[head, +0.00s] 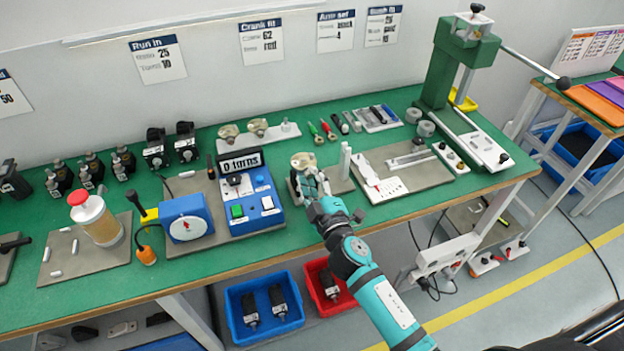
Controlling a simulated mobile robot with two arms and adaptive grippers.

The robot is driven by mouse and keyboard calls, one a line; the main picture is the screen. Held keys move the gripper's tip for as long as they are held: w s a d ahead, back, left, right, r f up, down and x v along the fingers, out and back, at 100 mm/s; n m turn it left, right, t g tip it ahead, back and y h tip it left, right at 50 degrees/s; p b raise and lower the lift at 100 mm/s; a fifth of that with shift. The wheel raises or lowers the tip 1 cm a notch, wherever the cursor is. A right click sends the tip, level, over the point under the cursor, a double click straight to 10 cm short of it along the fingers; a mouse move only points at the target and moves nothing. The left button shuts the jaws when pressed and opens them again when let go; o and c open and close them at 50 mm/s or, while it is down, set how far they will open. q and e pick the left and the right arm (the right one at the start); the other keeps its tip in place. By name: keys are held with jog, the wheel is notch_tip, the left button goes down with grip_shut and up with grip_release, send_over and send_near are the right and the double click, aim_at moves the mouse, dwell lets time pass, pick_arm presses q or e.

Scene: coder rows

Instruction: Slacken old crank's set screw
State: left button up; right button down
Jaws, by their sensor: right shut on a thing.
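My right gripper (312,182) reaches in from the lower right. It is shut at the front of a small grey mat, right by a beige round unit (303,160). What its fingers hold is largely hidden by the gripper, and I cannot make it out. The old crank and its set screw are too small or covered to tell apart here. A green-handled tool (315,133) and a red-handled tool (328,131) lie behind the unit. My left gripper is not in view.
A blue counter box (247,200) reading "0 turns" stands left of the gripper. A white post (345,160) and a white plate (385,188) are close on the right. A green press (455,65) stands at the far right. Bare green bench lies along the front edge.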

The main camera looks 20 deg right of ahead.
jog(key=n, duration=0.4)
jog(key=shift+n, duration=0.3)
jog(key=n, duration=0.3)
jog(key=shift+n, duration=0.4)
jog(key=n+p, duration=0.1)
jog(key=n, duration=0.3)
jog(key=shift+n+p, duration=0.4)
jog(key=shift+n, duration=1.2)
jog(key=c, duration=1.2)
grip_release()
jog(key=shift+w+f, duration=0.1)
jog(key=shift+o, duration=0.2)
